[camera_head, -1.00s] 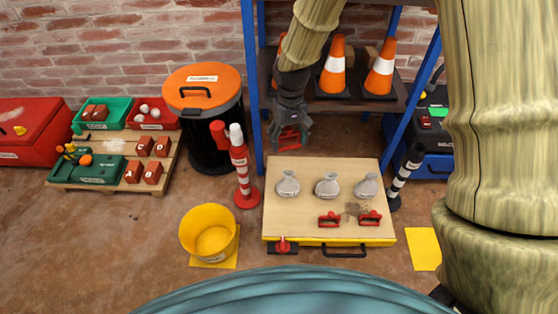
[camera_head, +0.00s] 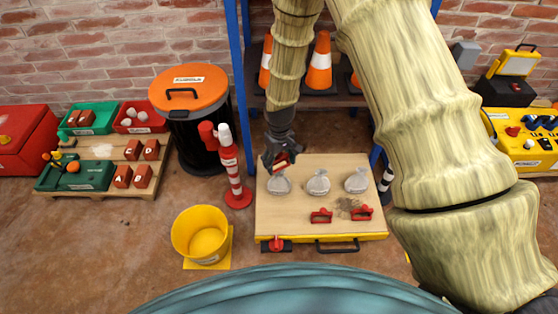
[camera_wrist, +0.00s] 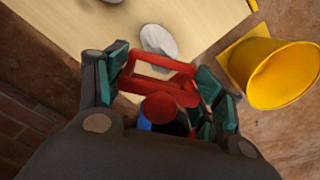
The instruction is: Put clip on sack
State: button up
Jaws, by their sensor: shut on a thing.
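My gripper (camera_head: 279,154) is shut on a red clip (camera_wrist: 160,77), an open rectangular frame held between the fingertips. It is over the back left part of the wooden board, right by the left grey sack (camera_head: 279,184). In the wrist view this sack (camera_wrist: 158,41) shows just beyond the clip; I cannot tell whether they touch. The middle sack (camera_head: 318,183) and right sack (camera_head: 356,181) stand upright in the same row. Two more red clips, one left (camera_head: 321,216) and one right (camera_head: 362,213), lie on the board in front of them.
A red-white post (camera_head: 231,170) stands close on the left. A yellow bucket (camera_head: 201,235) is front left. A blue-framed shelf (camera_head: 240,80) with cones is behind.

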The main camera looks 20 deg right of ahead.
aim_at(279, 177)
jog(key=shift+f+b, duration=1.85)
jog(key=shift+f, duration=1)
jog(key=shift+p, duration=1.1)
jog(key=shift+f+p, duration=0.1)
jog(key=shift+p, duration=0.85)
dwell(1.0)
jog(key=o, duration=0.9)
jog(key=shift+o, duration=0.3)
jog(key=shift+o, duration=0.7)
